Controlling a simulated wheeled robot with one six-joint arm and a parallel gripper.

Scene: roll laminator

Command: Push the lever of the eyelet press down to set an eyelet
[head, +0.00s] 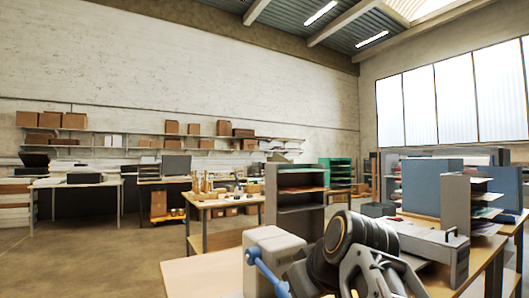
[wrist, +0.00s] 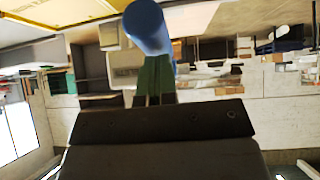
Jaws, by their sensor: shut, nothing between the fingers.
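The eyelet press is the cream block (head: 272,250) at the front of the near table in the head view. Its blue lever (head: 266,272) slants down across its front side. In the wrist view the rounded blue end of the lever (wrist: 148,27) fills the top middle, close beyond my gripper (wrist: 155,72). My gripper is shut and holds nothing. I cannot tell whether its tips touch the lever. In the head view my dark and grey arm stands right of the press, and the fingertips do not show clearly there.
A long grey machine (head: 425,240) lies on the near table, right of my arm. A grey open shelf unit (head: 300,192) stands behind the press. Blue panels (head: 420,187) stand at the right. Bare wooden tabletop (head: 200,272) shows left of the press. Open floor (head: 100,260) lies further left.

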